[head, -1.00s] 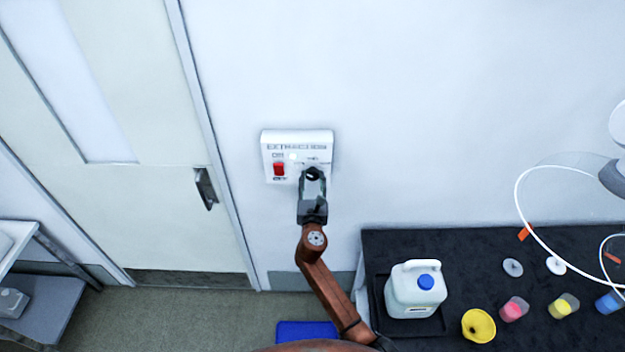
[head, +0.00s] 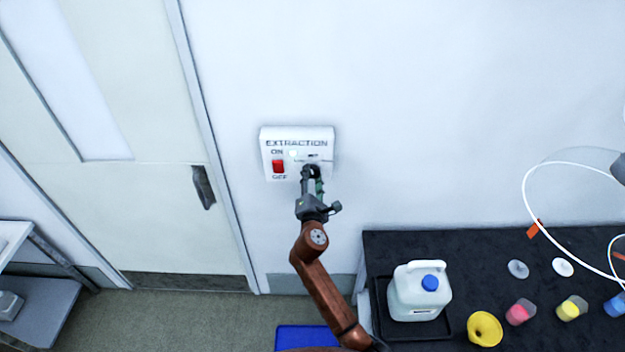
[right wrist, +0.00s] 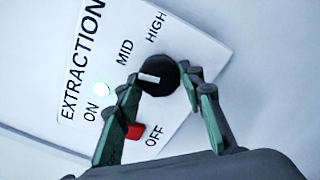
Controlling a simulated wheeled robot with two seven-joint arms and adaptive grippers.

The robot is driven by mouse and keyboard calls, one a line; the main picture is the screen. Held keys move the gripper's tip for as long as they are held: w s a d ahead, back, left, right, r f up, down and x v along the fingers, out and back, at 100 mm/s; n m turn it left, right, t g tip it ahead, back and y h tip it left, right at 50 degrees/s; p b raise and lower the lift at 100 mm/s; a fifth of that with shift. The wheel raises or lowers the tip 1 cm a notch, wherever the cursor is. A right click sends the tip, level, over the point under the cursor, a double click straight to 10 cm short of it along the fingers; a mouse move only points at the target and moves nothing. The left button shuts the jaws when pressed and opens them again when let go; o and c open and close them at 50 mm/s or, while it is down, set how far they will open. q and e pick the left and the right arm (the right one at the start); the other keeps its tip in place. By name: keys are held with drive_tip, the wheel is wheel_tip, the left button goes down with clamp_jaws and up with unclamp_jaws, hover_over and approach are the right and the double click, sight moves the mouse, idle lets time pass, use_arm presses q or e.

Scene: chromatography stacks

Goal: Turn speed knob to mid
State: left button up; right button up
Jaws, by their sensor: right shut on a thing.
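The white EXTRACTION box (head: 298,136) is on the wall, with ON and OFF lettering. Its black speed knob (head: 311,170) is at the lower right of the box and partly hidden by my right gripper (head: 312,184). In the right wrist view the knob (right wrist: 168,70) has a white pointer mark whose outer end faces left, a little below the word MID (right wrist: 125,52). HIGH (right wrist: 156,27) is printed above the knob. My right gripper (right wrist: 160,92) is shut on the knob, with a finger on either side. My left gripper is not in view.
A red switch (head: 278,167) sits left of the knob, near a lit white lamp (right wrist: 101,88). A door with a handle (head: 203,187) is to the left. A black bench (head: 470,250) at lower right holds a white jug (head: 418,295), a yellow funnel (head: 485,328) and small coloured containers.

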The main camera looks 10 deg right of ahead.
drive_tip(key=shift+m+b, duration=0.45)
drive_tip(key=shift+m, duration=0.65)
drive_tip(key=o, duration=1.2)
drive_tip(key=shift+c, duration=0.2)
drive_tip(key=s+a, duration=0.1)
drive_tip(key=s, duration=0.6)
drive_tip(key=shift+s+a, duration=0.15)
drive_tip(key=shift+a, duration=0.15)
